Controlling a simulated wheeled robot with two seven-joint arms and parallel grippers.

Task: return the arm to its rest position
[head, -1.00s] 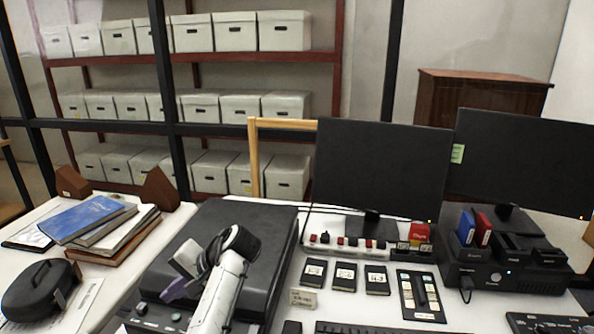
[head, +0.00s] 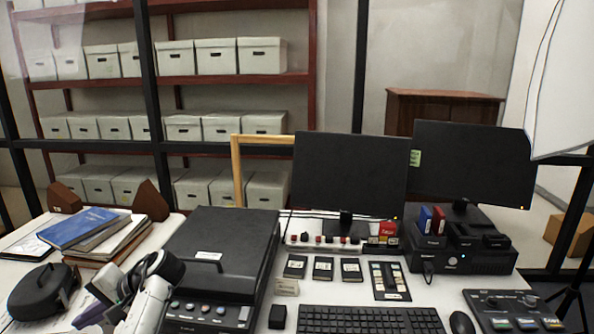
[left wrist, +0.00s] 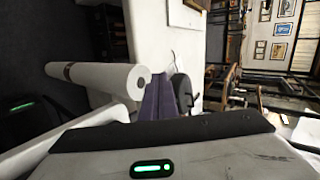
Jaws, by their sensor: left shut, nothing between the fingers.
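My white left arm comes up from the bottom edge of the head view. My right gripper is in neither view.
Books (head: 78,228) and the black case lie on the left of the white table. Two monitors (head: 350,186), a keyboard (head: 368,319), a mouse (head: 461,323) and a control panel (head: 515,311) stand on the right. Shelves of grey boxes (head: 215,57) are behind.

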